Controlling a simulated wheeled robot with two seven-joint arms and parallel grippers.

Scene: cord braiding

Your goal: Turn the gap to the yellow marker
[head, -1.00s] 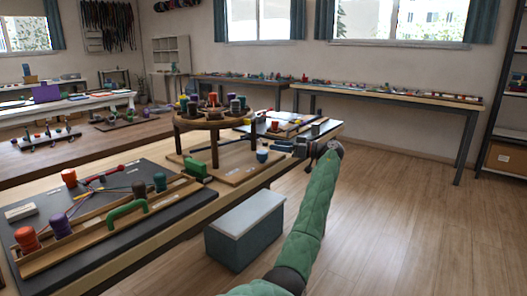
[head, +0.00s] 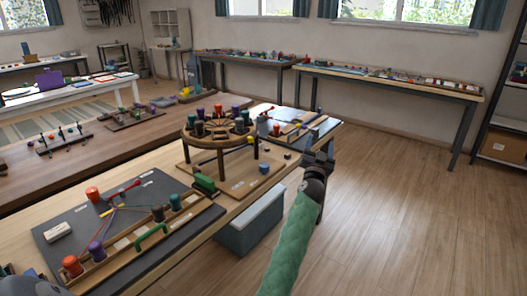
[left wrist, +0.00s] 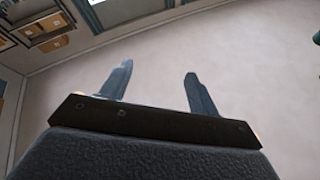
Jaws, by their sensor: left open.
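The round wooden braiding disc (head: 215,142) stands on dark legs on a wooden base board (head: 232,181) on the near table. Several coloured bobbins, green, red, purple and dark, sit around its rim. A small yellow spot (head: 250,140) shows near the disc's right edge; I cannot tell surely that it is the yellow marker. The gap among the bobbins is too small to make out.
A dark board (head: 75,222) with bobbins, cords and a green handle lies at the table's near left. A grey-lidded box (head: 250,225) is under the table edge. Open floor lies right.

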